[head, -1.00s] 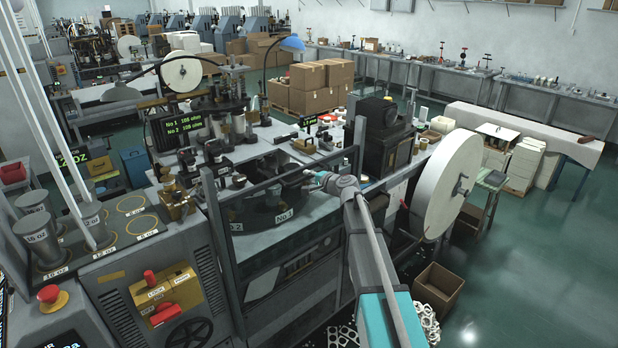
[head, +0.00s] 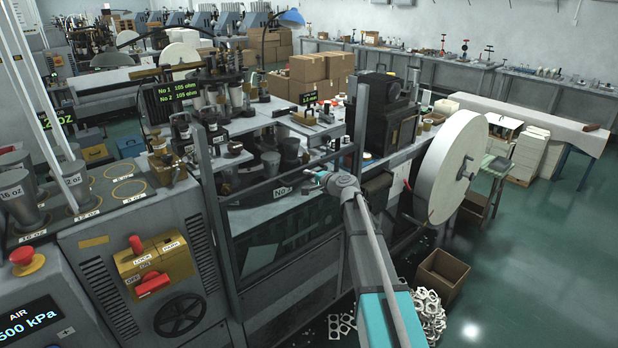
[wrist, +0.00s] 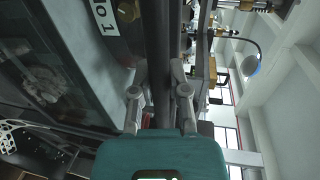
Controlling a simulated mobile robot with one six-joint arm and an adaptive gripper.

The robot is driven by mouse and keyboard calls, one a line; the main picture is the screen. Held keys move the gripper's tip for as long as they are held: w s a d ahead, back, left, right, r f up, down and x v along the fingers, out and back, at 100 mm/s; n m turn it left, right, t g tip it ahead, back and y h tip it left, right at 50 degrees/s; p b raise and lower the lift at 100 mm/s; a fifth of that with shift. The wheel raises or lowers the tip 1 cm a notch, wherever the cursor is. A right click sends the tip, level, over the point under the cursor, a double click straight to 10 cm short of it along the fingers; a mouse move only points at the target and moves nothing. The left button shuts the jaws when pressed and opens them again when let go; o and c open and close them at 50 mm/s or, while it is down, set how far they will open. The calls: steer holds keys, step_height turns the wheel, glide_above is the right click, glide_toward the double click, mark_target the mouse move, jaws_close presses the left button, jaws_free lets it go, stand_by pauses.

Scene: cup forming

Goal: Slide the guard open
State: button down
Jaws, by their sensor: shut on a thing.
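The guard is a dark-framed see-through panel (head: 272,250) at the front of the forming machine, between two upright posts. My gripper (head: 318,180) is at its upper bar, right of the middle, reaching in from the front right. In the wrist view, the dark guard bar (wrist: 158,60) runs up the picture between the two grey fingers of my gripper (wrist: 160,97). The fingers are shut on the bar from both sides. The exact contact at the fingertips is small and dark.
A large white paper reel (head: 447,172) stands right of the machine. A cardboard box (head: 441,277) and scrap (head: 430,315) lie on the floor. Open green floor is at the right.

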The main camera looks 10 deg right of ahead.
step_height(320, 180, down, 15)
steer(key=b, duration=1.4)
steer(key=c, duration=0.6)
jaws_free()
steer(key=shift+r+p, duration=0.25)
steer(key=shift+p, duration=0.05)
step_height(320, 180, up, 30)
steer(key=f+p, duration=0.1)
steer(key=p, duration=2.9)
glide_above(302, 206)
steer(key=s+f+v, duration=0.1)
steer(key=f+v, duration=0.1)
steer(key=v, duration=0.8)
steer(key=shift+w+a+r, duration=0.1)
steer(key=shift+w+r, duration=0.1)
steer(key=shift+w, duration=0.15)
steer(key=shift+b, duration=0.3)
